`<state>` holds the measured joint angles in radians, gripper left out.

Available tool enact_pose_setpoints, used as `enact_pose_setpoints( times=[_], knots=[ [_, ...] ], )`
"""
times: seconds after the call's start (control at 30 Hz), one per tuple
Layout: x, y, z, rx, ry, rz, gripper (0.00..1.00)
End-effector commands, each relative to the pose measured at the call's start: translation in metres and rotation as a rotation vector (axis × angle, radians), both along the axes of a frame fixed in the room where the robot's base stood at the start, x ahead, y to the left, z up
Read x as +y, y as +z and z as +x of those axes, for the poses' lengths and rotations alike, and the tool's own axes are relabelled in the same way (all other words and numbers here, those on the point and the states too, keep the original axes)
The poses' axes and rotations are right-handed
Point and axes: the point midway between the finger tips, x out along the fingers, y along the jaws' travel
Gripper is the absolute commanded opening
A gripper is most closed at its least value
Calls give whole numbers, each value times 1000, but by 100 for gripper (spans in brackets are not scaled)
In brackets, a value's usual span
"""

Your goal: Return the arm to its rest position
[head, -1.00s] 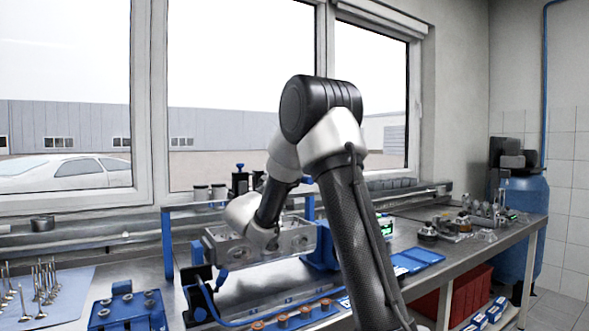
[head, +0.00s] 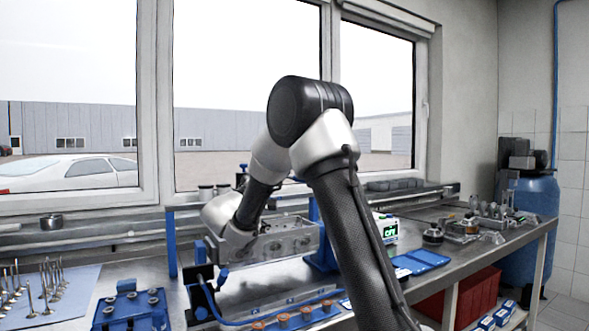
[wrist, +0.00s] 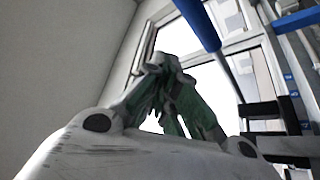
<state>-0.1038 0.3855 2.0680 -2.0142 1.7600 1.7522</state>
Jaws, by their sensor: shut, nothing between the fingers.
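My gripper (wrist: 165,70) shows in the wrist view with its fingers together and nothing between them. Behind it are a window and a pale wall. In the head view my arm rises from the bottom, bends at a black elbow and reaches down to the left over the bench. The gripper itself is hidden there behind my wrist and forearm. The metal engine block (head: 290,240) sits in a blue-framed stand just behind and to the right of my wrist. I cannot tell whether they touch.
A blue rack (head: 130,312) and valves on a blue mat (head: 75,290) lie at the left. Copper-coloured parts (head: 283,320) stand in a row in front. A blue tray (head: 424,261) and a display box (head: 387,228) are to the right. Blue posts (head: 171,245) stand near my arm.

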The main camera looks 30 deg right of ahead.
Motion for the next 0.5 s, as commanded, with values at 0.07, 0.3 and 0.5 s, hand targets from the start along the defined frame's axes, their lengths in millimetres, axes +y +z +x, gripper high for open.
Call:
enact_pose_setpoints(
  times=[0.07,0.3,0.5],
  knots=[
    [15,-8,1,0,4,-1,0],
    [34,-18,0,-3,2,-1,0],
    [35,-19,0,25,-13,-12,0]
  ],
)
